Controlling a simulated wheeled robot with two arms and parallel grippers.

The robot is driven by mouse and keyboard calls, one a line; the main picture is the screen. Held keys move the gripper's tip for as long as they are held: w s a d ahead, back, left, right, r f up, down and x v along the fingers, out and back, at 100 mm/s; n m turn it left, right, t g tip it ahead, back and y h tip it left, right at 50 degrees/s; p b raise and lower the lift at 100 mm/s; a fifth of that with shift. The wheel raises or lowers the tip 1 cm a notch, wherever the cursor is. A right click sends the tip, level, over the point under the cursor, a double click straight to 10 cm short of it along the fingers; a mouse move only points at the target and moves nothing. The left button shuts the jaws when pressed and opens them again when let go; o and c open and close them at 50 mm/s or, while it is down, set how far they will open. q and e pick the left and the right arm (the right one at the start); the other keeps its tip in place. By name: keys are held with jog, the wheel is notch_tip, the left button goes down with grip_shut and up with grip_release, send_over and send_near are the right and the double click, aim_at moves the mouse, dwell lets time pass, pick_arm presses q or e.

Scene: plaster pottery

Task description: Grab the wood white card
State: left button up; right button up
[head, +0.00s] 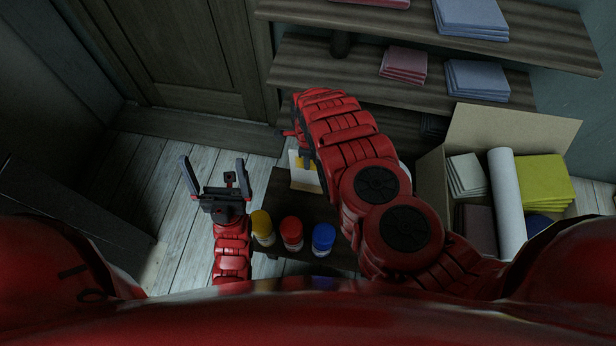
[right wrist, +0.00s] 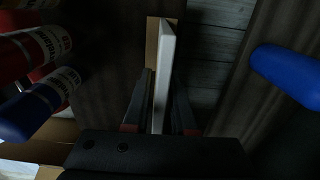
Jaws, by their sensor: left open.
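A white card with a yellow mark (head: 302,170) shows near the dark table, partly hidden by my right arm. In the right wrist view the white card (right wrist: 164,65) is seen edge-on between the fingers of my right gripper (right wrist: 161,85). The fingertips close in on both its faces and appear to touch it. A tan wooden strip (right wrist: 151,45) shows beside the card. In the head view my right gripper is mostly hidden by its own arm. My left gripper (head: 214,172) is open and empty, left of the table, with its fingers pointing away from me.
Yellow (head: 262,227), red (head: 291,233) and blue (head: 323,238) jars stand on the table's near side. An open cardboard box (head: 500,130) with a white roll (head: 507,200) is at right. Shelves (head: 350,70) with folded stacks are behind. Bare floor (head: 170,180) lies left.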

grip_shut()
dwell(1.1)
